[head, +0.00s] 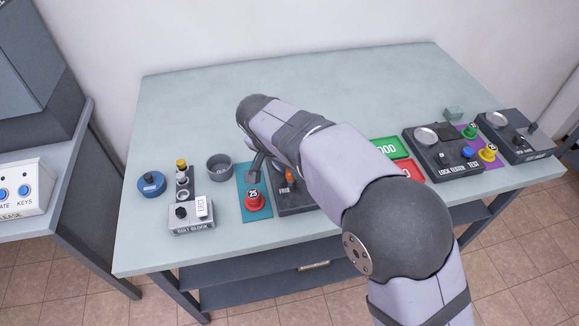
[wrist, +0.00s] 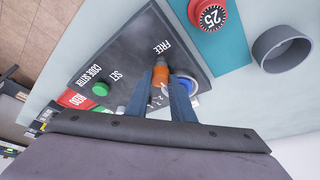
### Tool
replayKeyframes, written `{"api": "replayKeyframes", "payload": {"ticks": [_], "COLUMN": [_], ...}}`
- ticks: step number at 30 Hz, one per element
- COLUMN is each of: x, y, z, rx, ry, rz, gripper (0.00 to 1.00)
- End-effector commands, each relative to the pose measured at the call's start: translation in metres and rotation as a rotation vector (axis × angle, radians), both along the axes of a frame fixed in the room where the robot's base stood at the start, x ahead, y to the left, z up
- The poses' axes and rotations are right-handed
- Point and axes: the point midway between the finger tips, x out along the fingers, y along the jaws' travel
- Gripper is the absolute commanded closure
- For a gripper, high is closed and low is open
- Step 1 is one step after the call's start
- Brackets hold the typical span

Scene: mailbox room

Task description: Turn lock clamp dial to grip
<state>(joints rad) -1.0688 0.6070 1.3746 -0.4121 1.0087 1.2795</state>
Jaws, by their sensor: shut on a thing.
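The dark code setter box (wrist: 120,65) shows in the wrist view with the labels FREE and SET. An orange dial (wrist: 160,74) stands by the word FREE, and I take it as the clamp dial. My gripper (wrist: 164,84) is shut on this dial, with its two blue-grey fingers at its sides. No GRIP label can be read; the fingers cover part of the box. In the head view a bit of the orange dial (head: 289,174) shows beside my arm, which hides most of the box (head: 291,204).
A red dial lock marked 25 (head: 255,200) lies on a teal mat (head: 243,177) left of the box. A grey cup (head: 219,167), a bolt block (head: 191,216) and a blue round thing (head: 151,184) stand further left. A lock tester (head: 443,151) is at right. The table's back is clear.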

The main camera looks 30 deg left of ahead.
Motion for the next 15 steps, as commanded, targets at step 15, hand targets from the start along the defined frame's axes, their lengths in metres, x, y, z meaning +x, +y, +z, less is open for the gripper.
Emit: {"api": "replayKeyframes", "payload": {"ticks": [15], "x": [0.0001], "y": [0.0001], "z": [0.0001], "rx": [0.001], "ry": [0.0], "rz": [-0.001], "gripper": [0.6]}}
